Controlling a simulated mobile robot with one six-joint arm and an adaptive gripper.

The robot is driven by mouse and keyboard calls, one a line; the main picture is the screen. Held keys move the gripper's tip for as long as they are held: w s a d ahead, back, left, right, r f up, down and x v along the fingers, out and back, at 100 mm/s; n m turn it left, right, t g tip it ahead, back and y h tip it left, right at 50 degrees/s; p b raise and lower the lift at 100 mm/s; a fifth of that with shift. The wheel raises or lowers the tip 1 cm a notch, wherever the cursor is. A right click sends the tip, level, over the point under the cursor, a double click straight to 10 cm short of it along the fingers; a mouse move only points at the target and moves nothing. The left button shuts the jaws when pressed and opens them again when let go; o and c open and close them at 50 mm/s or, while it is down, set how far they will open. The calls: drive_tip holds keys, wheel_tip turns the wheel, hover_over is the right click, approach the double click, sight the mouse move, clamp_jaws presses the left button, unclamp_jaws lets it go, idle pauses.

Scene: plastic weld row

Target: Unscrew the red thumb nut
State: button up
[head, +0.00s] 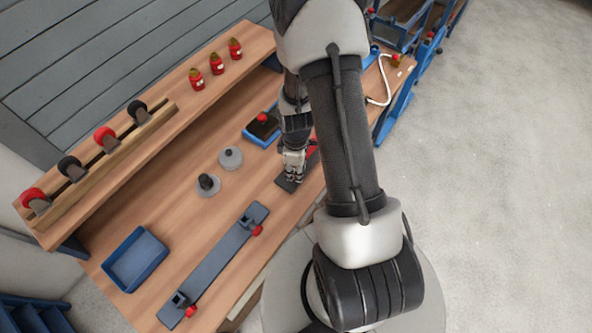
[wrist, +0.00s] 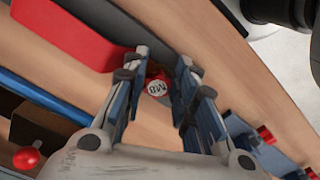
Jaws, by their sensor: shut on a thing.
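The red thumb nut (wrist: 157,88) shows in the wrist view between my fingers, with a pale round top marked like "M8". My gripper (wrist: 162,76) is shut on it, one finger on each side. In the head view my gripper (head: 292,172) points down at a dark flat plate (head: 284,184) near the bench's front edge, and the nut is hidden there. The dark plate (wrist: 150,22) also shows beyond the fingers in the wrist view, with a red piece (wrist: 78,36) lying along it. The nut's thread is hidden.
A blue box with a red knob (head: 262,118) stands just behind the gripper. Two round grey pieces (head: 230,158) lie to the left. A long grey-blue rail (head: 215,265) with red knobs and a blue tray (head: 136,259) are nearer left. Bare wood lies between them.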

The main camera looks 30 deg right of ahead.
drive_tip(key=n, duration=0.4)
drive_tip(key=shift+w+d+n, duration=0.15)
drive_tip(key=shift+w+n, duration=0.25)
drive_tip(key=n, duration=0.3)
drive_tip(key=shift+w+r+n+b, duration=0.1)
drive_tip(key=shift+w+n+b, duration=0.05)
drive_tip(key=shift+n+b, duration=0.25)
drive_tip(key=o, duration=1)
